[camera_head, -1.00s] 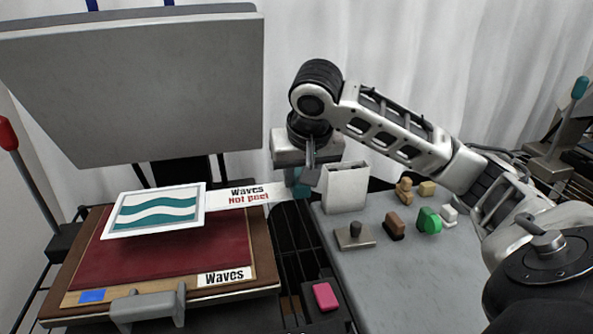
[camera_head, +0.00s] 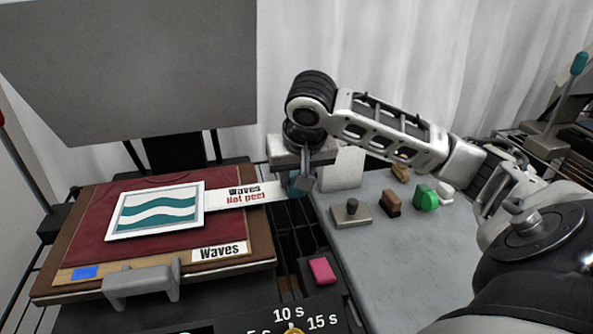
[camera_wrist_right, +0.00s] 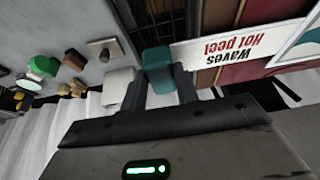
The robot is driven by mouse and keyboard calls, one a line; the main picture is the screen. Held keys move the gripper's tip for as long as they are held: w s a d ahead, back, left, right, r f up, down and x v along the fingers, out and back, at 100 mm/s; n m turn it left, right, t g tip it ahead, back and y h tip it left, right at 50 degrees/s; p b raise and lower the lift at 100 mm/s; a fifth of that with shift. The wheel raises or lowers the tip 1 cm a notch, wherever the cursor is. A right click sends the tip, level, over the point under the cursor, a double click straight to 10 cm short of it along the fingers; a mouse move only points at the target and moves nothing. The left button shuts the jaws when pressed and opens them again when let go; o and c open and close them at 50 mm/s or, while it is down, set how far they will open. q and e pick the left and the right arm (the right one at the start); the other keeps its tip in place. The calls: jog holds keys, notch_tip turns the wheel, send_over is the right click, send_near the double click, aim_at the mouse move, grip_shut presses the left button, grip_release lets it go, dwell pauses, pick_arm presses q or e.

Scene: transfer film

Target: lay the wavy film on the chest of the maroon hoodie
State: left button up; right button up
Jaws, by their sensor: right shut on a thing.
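The wavy film (camera_head: 157,211) is a white-edged sheet with teal waves. A white strip marked "Waves Hot peel" (camera_head: 235,195) runs from its right side to a teal tab (camera_wrist_right: 158,70). My right gripper (camera_head: 304,184) is shut on the teal tab, to the right of the press. The film is over the maroon hoodie (camera_head: 95,225), left of its middle; I cannot tell whether it touches the cloth. The hoodie lies flat on a brown board with a "Waves" label (camera_head: 221,251). The strip also shows in the right wrist view (camera_wrist_right: 235,45). My left gripper is not in view.
The press's grey upper plate (camera_head: 130,80) is raised behind the hoodie. A grey handle (camera_head: 140,284) and a pink button (camera_head: 321,270) are in front. A white box (camera_head: 342,167), a knobbed block (camera_head: 351,214) and several small coloured pieces stand on the grey table (camera_head: 400,260).

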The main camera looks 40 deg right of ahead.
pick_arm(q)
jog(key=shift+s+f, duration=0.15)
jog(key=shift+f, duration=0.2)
pick_arm(e)
jog(key=shift+f, duration=0.6)
jog(key=o, duration=1.1)
pick_arm(q)
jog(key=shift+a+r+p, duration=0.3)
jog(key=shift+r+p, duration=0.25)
jog(key=shift+p, duration=0.35)
pick_arm(e)
jog(key=v, duration=1.6)
jog(key=shift+d, duration=0.1)
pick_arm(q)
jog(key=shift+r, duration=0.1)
